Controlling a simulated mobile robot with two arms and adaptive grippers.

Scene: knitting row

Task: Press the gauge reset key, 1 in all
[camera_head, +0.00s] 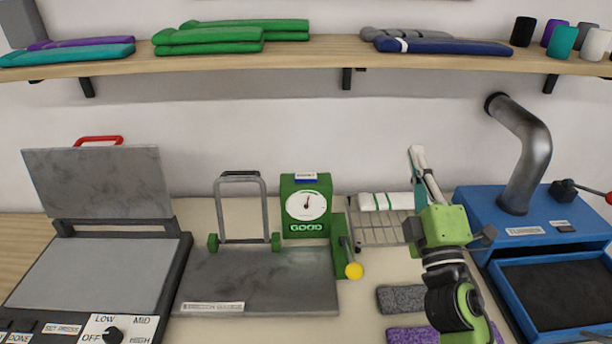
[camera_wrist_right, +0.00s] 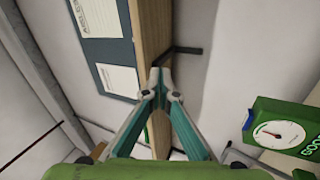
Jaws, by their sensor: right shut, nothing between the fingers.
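The green gauge (camera_head: 306,212) stands upright at the back middle of the bench. It has a white round dial with a needle and a lit strip reading GOOD. A small dark, labelled part (camera_head: 305,176) sits at its top edge; its print is too small to read, so I cannot tell if it is the reset key. The gauge (camera_wrist_right: 283,128) also shows at the right of the right wrist view. My right gripper (camera_head: 416,150) is shut and empty, fingers pointing up, to the right of the gauge and apart from it. Its fingertips (camera_wrist_right: 160,73) meet in the wrist view. My left gripper is out of view.
A grey plate with a metal frame (camera_head: 240,207) and a yellow-knobbed lever (camera_head: 354,271) stand by the gauge. A wire rack (camera_head: 375,236) lies behind my right arm. A blue machine (camera_head: 490,222) with a bent pipe is at right. A shelf (camera_head: 300,57) runs above.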

